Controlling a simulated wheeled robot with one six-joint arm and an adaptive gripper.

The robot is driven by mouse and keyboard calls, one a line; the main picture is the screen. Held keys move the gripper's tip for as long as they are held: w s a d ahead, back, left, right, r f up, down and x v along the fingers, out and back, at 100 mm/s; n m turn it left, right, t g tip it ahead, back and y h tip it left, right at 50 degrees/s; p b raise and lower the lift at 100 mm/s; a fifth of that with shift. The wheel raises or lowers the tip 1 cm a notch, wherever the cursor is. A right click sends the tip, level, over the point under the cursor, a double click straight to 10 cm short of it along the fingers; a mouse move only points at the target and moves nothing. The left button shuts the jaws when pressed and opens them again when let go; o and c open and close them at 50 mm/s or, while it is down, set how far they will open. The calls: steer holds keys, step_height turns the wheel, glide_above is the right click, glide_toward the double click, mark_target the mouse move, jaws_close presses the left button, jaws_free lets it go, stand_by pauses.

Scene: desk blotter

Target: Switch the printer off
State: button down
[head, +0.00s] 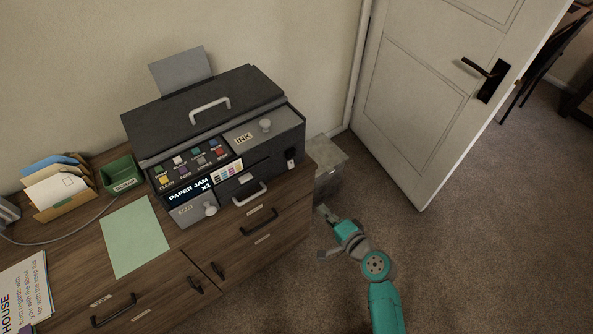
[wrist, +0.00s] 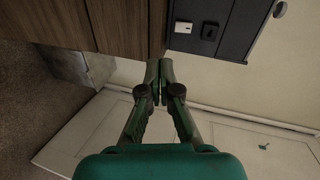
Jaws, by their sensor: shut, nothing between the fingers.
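The dark grey printer (head: 215,125) stands on the wooden cabinet, its screen (head: 190,187) reading "PAPER JAM x1". In the wrist view, the printer's dark side (wrist: 235,25) is at the top. A small white switch-like piece (wrist: 183,27) is on it, beside a black socket-like part (wrist: 209,32). My gripper (head: 323,210) is right of the cabinet, lower than the printer. In the wrist view, my gripper (wrist: 160,66) has its fingertips together, empty, below the white piece in the picture and apart from it.
The wooden cabinet (head: 250,240) has drawers with black handles. A grey box (head: 328,165) stands on the floor beside it, near the wall. A white door (head: 440,90) stands at the right. The carpet (head: 470,250) is open around my arm. A green sheet (head: 134,235) lies left of the printer.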

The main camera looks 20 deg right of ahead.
mark_target(292, 167)
steer(key=shift+m+y, duration=0.3)
steer(key=shift+y, duration=0.1)
steer(key=w, duration=0.1)
steer(key=w+r, duration=0.2)
steer(key=w, duration=0.1)
steer(key=shift+d+r, duration=0.1)
steer(key=shift+d, duration=0.3)
steer(key=x, duration=1.4)
steer(key=shift+r, duration=0.25)
steer(key=shift+w, duration=0.15)
